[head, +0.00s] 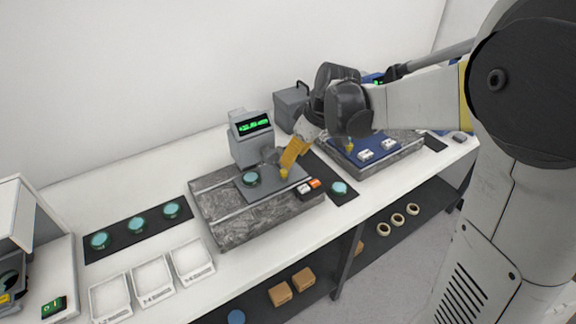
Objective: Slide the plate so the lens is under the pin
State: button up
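The grey plate (262,191) lies on rails on a speckled granite base (232,229) near the middle of the bench. A teal, dark-rimmed lens (251,178) sits on the left part of the plate. A grey gauge (252,143) with a green-lit display stands behind the plate. Its pin cannot be made out clearly, so I cannot tell how the lens lines up with it. My gripper (285,173), with yellow fingers, reaches down at the plate's right part, right of the lens. Contact with the plate and the gap between its fingers are unclear.
Black and orange switches (309,186) sit at the base's right front. Teal lenses lie on dark mats, several on the left mat (114,242) and one on the right (339,188). White trays (152,280) stand front left.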

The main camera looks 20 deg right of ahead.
jog(key=shift+v, duration=2.25)
jog(key=shift+w, duration=0.1)
jog(key=s+a+m+t+h, duration=0.2)
jog(key=s+m, duration=0.5)
jog(key=s, duration=1.3)
jog(key=shift+s+r+m+t+h, duration=0.15)
jog(key=shift+r+m+t+h, duration=0.2)
jog(key=shift+t, duration=0.45)
jog(key=shift+f, duration=0.1)
